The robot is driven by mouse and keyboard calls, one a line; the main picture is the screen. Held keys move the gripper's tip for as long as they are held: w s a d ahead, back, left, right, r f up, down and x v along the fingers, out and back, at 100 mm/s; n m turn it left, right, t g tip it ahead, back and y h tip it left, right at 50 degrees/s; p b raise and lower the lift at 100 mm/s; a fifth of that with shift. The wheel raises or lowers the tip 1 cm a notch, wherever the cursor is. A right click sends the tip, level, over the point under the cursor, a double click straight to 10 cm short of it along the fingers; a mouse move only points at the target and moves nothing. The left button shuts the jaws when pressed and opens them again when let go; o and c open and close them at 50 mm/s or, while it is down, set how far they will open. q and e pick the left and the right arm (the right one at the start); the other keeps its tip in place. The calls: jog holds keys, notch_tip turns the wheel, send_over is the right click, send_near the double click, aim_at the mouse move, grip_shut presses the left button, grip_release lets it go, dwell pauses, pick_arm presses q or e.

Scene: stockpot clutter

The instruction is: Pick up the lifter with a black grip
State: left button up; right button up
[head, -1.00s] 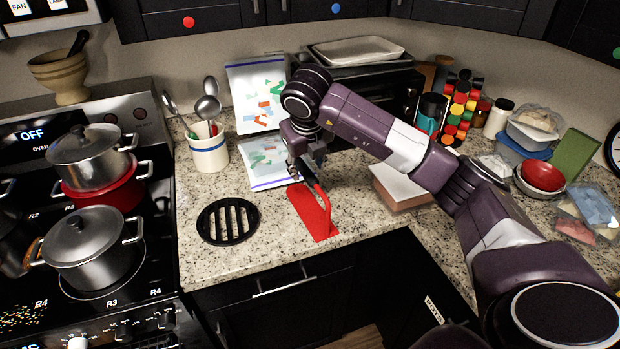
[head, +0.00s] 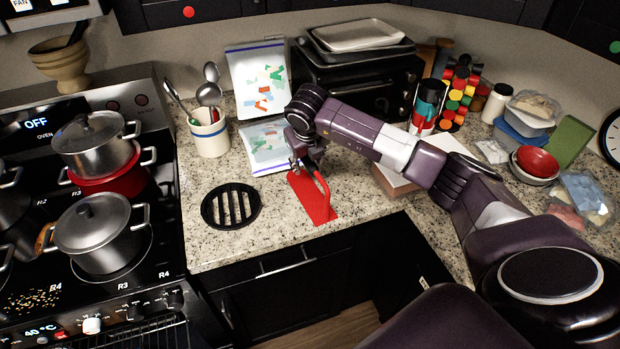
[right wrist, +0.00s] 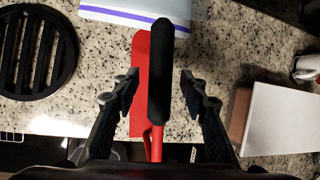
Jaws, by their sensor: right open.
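The lifter (head: 312,199) is a flat red plate lying on the granite counter, with a red curved arm rising from it. In the right wrist view its black grip (right wrist: 160,75) stands nearest the camera, above the red plate (right wrist: 139,62). My right gripper (head: 304,162) is over the plate's far end. In the right wrist view the right gripper (right wrist: 158,80) is open, one finger on each side of the black grip, with visible gaps and no contact seen. In the head view the gripper largely hides the black grip. My left gripper is not in view.
A black round trivet (head: 230,206) lies left of the lifter. Bagged items (head: 264,146) lie behind it, near a utensil crock (head: 210,138). A white-topped box (head: 392,180) stands to the right. The stove with pots (head: 96,235) is at the left.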

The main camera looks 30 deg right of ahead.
jog(key=c, duration=0.8)
jog(key=shift+c, duration=1.1)
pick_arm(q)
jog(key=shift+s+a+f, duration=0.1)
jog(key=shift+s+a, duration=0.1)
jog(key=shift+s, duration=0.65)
pick_arm(e)
grip_shut()
